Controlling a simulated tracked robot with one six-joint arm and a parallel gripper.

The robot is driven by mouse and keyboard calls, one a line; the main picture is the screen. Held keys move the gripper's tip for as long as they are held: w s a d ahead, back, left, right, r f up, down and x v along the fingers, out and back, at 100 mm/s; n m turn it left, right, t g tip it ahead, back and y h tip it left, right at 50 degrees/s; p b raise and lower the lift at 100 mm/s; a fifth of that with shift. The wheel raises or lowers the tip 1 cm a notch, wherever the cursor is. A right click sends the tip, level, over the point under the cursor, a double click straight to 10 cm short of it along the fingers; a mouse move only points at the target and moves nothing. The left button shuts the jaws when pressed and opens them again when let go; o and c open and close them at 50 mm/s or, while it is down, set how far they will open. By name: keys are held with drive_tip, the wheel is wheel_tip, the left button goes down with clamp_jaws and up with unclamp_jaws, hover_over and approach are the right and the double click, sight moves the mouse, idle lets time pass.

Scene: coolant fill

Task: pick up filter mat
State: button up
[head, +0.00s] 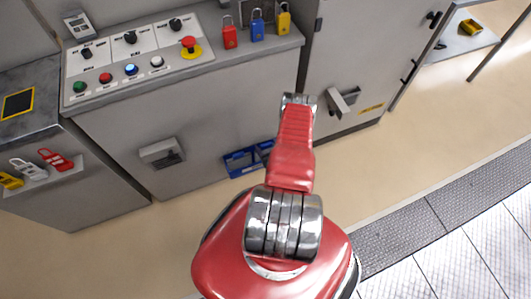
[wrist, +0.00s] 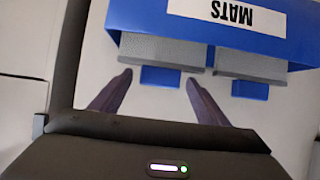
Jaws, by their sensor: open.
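In the wrist view, a blue bin (wrist: 130,18) has a white label reading MATS, seen upside down. Two grey filter mats show at it, a left one (wrist: 160,48) and a right one (wrist: 252,66), with blue parts below each. My gripper (wrist: 158,76) is open and empty, its dark fingertips near the lower edge of the left mat. I cannot tell the gap in depth. In the head view, the blue bin (head: 238,164) is low by the grey cabinet, partly hidden by my red arm. My gripper is not visible there.
In the head view, the grey cabinet (head: 215,125) carries a control panel (head: 135,58) and red, blue and yellow padlocks (head: 257,25). A handle (head: 343,101) sticks out from the cabinet at the right. The beige floor (head: 400,150) is clear at right.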

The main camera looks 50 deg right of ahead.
drive_tip(key=shift+w+d+f, duration=0.3)
drive_tip(key=shift+w+f, duration=0.05)
drive_tip(key=shift+w, duration=0.2)
drive_tip(key=shift+c, duration=0.2)
drive_tip(key=c, duration=1.4)
drive_tip(key=shift+s+r, duration=0.1)
drive_tip(key=shift+r, duration=0.05)
drive_tip(key=shift+a+r, duration=0.1)
drive_tip(key=shift+r, duration=0.1)
wheel_tip(320, 180, up, 11)
drive_tip(key=s+a, duration=0.3)
drive_tip(key=s, duration=0.2)
drive_tip(key=s+a, duration=0.3)
drive_tip(key=s, duration=0.3)
drive_tip(key=s+a, duration=0.4)
drive_tip(key=s, duration=0.2)
drive_tip(key=shift+f, duration=0.1)
